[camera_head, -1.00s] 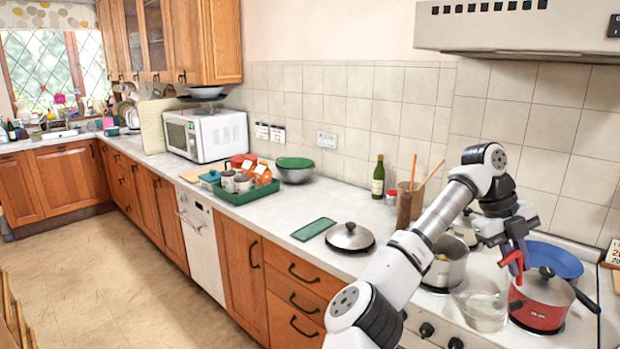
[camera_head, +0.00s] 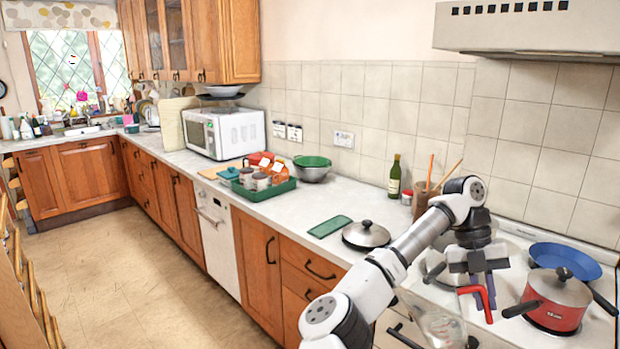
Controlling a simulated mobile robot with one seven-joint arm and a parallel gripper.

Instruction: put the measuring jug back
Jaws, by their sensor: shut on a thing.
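The measuring jug (camera_head: 438,326) is clear glass with a red handle, at the lower right of the head camera view. My gripper (camera_head: 482,292) is shut on the red handle, its fingers pointing down. The jug hangs near the front edge of the hob, left of the red saucepan, and looks upright.
A steel pot (camera_head: 437,268) stands behind my arm. A pan lid (camera_head: 366,234), green mat (camera_head: 330,227), green tray (camera_head: 262,191) and bottle (camera_head: 394,180) are on the worktop.

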